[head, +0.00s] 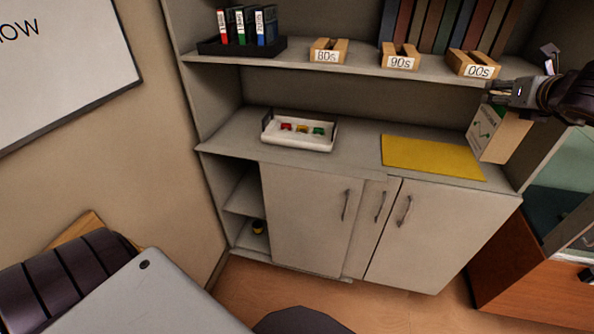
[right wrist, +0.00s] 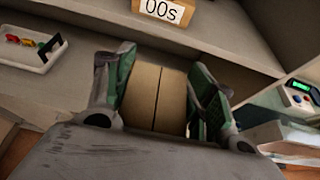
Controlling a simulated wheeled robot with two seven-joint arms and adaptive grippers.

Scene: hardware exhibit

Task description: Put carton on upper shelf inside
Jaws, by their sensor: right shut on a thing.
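The carton (head: 497,136) is a brown box with a white label and green print on its side. It also shows in the right wrist view (right wrist: 155,95), with a dark seam down its top. My right gripper (head: 515,95) is shut on the carton from above, with one finger on each side. The carton hangs at the right end of the shelf unit, right of the yellow mat; whether it touches anything is unclear. The upper shelf (head: 350,66) runs across the back above the counter. My left gripper is out of view.
Wooden boxes marked 80s (head: 327,57), 90s (head: 400,63) and 00s (head: 473,70) stand along the upper shelf. Binders (head: 248,28) and upright books (head: 435,25) fill its back. A white tray (head: 298,145) and yellow mat (head: 432,157) lie on the counter.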

